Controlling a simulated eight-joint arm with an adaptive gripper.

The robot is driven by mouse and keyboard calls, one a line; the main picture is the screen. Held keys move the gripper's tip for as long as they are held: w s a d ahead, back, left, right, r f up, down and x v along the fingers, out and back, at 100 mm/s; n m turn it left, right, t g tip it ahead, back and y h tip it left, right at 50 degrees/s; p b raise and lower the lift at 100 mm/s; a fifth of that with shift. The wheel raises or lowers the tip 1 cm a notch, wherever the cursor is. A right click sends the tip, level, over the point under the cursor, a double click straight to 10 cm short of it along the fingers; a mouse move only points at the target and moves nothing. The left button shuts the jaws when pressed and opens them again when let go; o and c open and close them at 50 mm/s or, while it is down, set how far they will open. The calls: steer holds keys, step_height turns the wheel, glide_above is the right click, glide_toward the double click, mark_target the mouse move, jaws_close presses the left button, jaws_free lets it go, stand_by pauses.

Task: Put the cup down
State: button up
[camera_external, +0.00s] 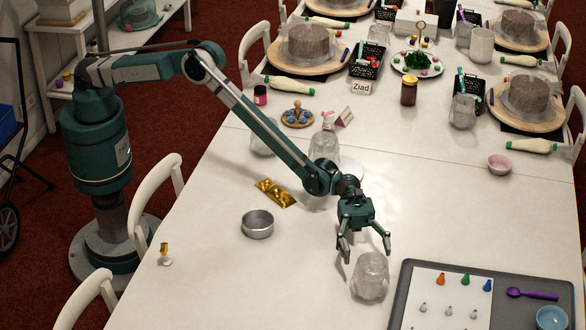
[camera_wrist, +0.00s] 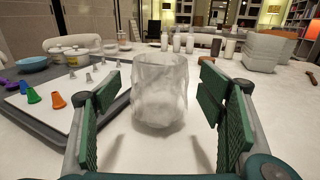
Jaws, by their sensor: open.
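A clear glass cup (camera_external: 370,277) stands upright on the white table, just left of the grey tray. My gripper (camera_external: 365,258) is open above and behind the cup in the external view. In the wrist view the cup (camera_wrist: 160,92) stands ahead, centred between the open fingers (camera_wrist: 168,120), with a visible gap on each side. Nothing is held in the fingers. Whether a fingertip overlaps the cup in depth is hard to tell.
The grey tray (camera_external: 398,310) holds a white sheet with piping tips, a purple scoop (camera_external: 532,294) and a blue bowl (camera_external: 552,318). A metal tin (camera_external: 257,224) and gold packet (camera_external: 275,193) lie left. The table between tin and cup is clear.

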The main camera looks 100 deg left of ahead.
mark_target(369, 257)
steer(key=shift+w+d, duration=0.1)
steer(key=shift+d, duration=0.15)
steer(key=shift+b+x, duration=0.7)
steer(key=shift+x, duration=1.85)
steer(key=c, duration=1.5)
steer(key=shift+o, duration=0.2)
step_height(369, 257, up, 10)
steer(key=p, duration=0.2)
